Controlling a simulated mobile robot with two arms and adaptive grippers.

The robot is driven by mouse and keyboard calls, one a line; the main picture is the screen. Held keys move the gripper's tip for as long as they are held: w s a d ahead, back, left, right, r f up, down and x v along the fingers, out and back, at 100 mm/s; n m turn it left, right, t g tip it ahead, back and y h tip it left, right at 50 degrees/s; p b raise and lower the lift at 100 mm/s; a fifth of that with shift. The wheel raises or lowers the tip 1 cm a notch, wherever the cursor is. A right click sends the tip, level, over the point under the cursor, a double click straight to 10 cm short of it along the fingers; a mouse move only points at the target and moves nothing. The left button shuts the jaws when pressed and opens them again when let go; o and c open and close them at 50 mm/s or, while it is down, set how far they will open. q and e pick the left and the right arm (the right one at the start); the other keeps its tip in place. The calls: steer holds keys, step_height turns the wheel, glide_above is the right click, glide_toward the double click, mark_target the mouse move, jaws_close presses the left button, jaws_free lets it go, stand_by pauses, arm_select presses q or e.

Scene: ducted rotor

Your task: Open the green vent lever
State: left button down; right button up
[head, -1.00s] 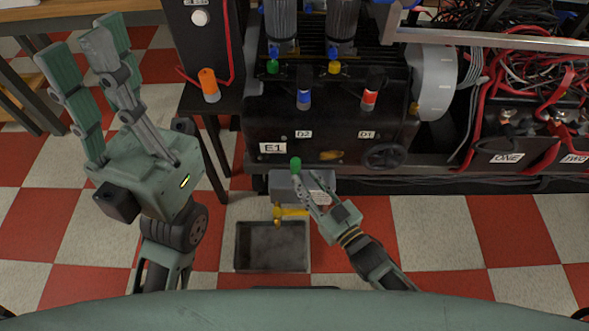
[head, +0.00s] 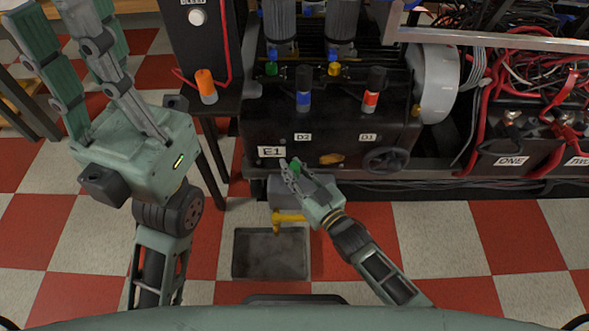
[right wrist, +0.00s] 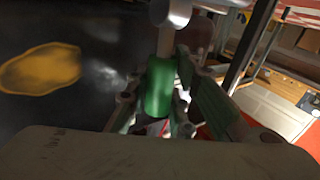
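The green vent lever (head: 296,169) stands at the lower front of the black machine, just right of the E1 label. My right gripper (head: 291,172) is at the lever, partly covering it in the head view. In the right wrist view the lever's green grip (right wrist: 159,88) sits between my right fingers (right wrist: 155,105), close to them on both sides. I cannot tell whether they press on it. The lever's grey stem (right wrist: 168,40) runs up from the grip. My left gripper (head: 70,65) is raised at the left, fingers spread, open and empty.
A yellow tap (head: 288,217) hangs below the lever over a dark drain tray (head: 270,254) on the checkered floor. A black handwheel (head: 386,160) is to the right. Blue-banded (head: 303,90) and red-banded (head: 374,90) handles stand above. Red cables crowd the far right.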

jaws_close()
steer(key=shift+f, duration=0.1)
